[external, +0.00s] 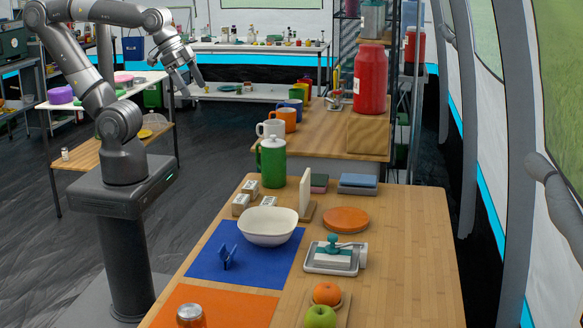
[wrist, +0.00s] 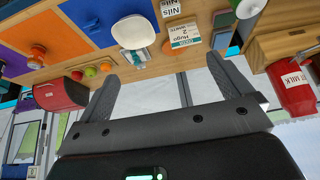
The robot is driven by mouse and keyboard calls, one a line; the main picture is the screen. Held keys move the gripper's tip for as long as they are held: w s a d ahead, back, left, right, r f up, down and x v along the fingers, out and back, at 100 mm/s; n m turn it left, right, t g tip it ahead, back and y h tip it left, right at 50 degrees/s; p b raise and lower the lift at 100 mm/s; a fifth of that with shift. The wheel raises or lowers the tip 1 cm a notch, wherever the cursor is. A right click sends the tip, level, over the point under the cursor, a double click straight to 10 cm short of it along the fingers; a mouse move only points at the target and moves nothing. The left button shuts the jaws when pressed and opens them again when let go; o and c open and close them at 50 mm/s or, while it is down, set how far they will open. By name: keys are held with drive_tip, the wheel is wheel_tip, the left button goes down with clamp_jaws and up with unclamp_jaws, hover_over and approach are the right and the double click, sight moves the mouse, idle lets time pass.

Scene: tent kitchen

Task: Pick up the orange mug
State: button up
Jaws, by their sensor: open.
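The orange mug (external: 288,120) stands upright on the far wooden counter, behind a white mug (external: 269,129) and in front of a blue mug (external: 296,106). The white mug partly overlaps it in the external view. My gripper (external: 191,84) is raised in the air to the left of the mugs, well apart from them. Its fingers (wrist: 165,85) are spread in the wrist view, with nothing between them. I cannot make out the orange mug in the wrist view.
A green pitcher (external: 271,161) stands in front of the mugs. A red milk jug (external: 370,78) is at the counter's right. The near table holds a white bowl (external: 268,226), boards and fruit. Open floor lies between my base and the far counter.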

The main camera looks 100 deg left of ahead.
drive_tip(key=w+a+n+g+y, duration=0.1)
drive_tip(key=w+a+n+y, duration=0.15)
drive_tip(key=w+a, duration=1.05)
drive_tip(key=n+g, duration=0.1)
drive_tip(key=n, duration=0.5)
hover_over(285, 119)
drive_tip(key=s+a, duration=0.1)
drive_tip(key=s, duration=0.2)
wheel_tip(285, 119, down, 17)
drive_tip(key=shift+s+x, duration=0.2)
drive_tip(key=shift+x, duration=1.65)
drive_tip(key=shift+s+x, duration=0.2)
drive_tip(key=shift+x, duration=1.65)
drive_tip(key=shift+s+x, duration=0.2)
drive_tip(key=shift+x, duration=1.65)
drive_tip(key=shift+f, duration=0.1)
drive_tip(key=c, duration=1.1)
drive_tip(key=shift+a, duration=0.1)
